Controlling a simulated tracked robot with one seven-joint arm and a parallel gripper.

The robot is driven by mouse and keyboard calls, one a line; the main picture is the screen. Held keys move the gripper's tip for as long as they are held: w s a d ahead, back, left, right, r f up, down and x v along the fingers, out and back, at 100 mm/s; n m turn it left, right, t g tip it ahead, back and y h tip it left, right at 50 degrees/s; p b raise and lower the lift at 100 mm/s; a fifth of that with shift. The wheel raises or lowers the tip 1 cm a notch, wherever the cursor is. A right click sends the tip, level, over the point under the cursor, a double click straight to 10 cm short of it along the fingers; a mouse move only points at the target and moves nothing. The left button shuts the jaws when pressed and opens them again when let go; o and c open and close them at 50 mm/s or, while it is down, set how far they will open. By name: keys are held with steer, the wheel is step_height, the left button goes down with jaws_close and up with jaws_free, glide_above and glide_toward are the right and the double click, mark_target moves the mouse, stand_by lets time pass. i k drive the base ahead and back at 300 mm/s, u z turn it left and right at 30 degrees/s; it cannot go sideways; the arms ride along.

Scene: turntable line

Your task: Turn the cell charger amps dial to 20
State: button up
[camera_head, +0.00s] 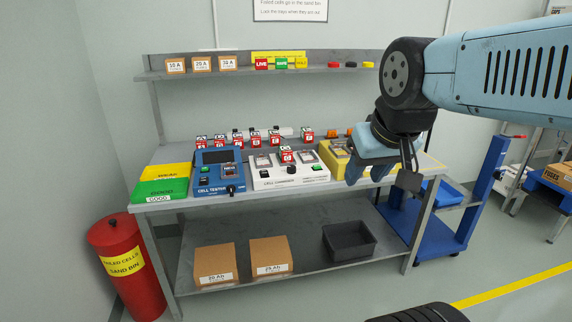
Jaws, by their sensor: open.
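The cell charger (268,184) is a white box in the middle of the workbench. A small black knob (291,170), which looks like its amps dial, is on its front; its setting is too small to read. Red-topped cells sit on or just behind the charger. My gripper (368,176) has blue fingers and is open and empty. It hangs to the right of the charger, in front of a yellow unit (331,153), apart from the dial.
A blue cell tester (203,183) stands left of the charger, beside a green tray (157,190). A shelf (225,72) with boxes and coloured tags runs above the bench. A red sand bin (124,262) stands at the left. A blue cart (487,190) stands at the right.

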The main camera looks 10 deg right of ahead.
mark_target(291, 169)
steer(key=z, duration=0.05)
steer(key=i, duration=1)
steer(key=u, duration=0.1)
